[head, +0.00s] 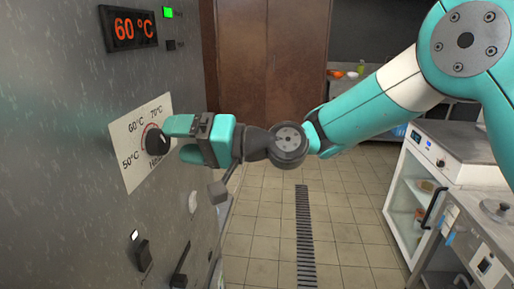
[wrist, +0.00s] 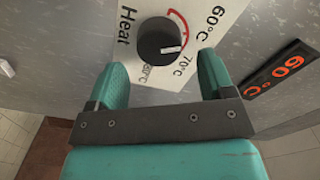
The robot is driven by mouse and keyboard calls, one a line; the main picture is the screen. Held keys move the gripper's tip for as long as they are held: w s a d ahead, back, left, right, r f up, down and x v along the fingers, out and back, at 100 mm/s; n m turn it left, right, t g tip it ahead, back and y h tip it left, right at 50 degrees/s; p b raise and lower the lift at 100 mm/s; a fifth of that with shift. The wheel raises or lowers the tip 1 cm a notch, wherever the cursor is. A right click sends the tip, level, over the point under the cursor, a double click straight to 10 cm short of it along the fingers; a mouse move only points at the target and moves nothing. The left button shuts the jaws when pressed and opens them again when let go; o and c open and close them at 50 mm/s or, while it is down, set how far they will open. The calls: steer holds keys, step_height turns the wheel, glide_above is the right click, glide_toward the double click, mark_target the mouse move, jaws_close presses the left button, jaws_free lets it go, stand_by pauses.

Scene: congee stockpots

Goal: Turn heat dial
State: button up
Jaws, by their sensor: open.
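The heat dial (head: 157,139) is a round black knob on a white plate (head: 130,160) on the steel panel at left. The plate is marked 50, 60 and 70 °C and "Heat". In the wrist view the dial (wrist: 160,42) has a white mark pointing right, towards the 70 °C side, beside a red arc. My gripper (head: 180,141) has teal fingers and faces the plate. It is open and empty. In the wrist view its fingertips (wrist: 163,66) stand apart on either side of the dial's lower edge, and the dial shows between them. I cannot tell whether they touch it.
A lit display (head: 133,28) above the plate reads 60 °C, with a green light (head: 168,12) beside it. Black switches (head: 143,254) sit lower on the panel. A glass-front cabinet (head: 412,185) stands at right. The tiled floor between is open, with a drain grate (head: 305,235).

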steer(key=s+d+b, duration=0.1)
steer(key=d+b, duration=0.3)
steer(key=d, duration=1)
steer(key=shift+d, duration=0.35)
steer(key=shift+s, duration=0.1)
steer(key=s+d+f+h, duration=0.3)
steer(key=s+d+h, duration=0.1)
steer(key=s+d, duration=0.1)
steer(key=s+d+f+n+g+h+p, duration=0.1)
steer(key=s+d+f+h, duration=0.2)
steer(key=s+d+h, duration=0.2)
steer(key=s+d+f+h, duration=0.3)
steer(key=s+d+h, duration=0.1)
steer(key=s, duration=0.5)
steer(key=shift+s+d+f+n+g+h, duration=0.3)
steer(key=shift+d+n+h, duration=0.1)
steer(key=shift+d, duration=0.1)
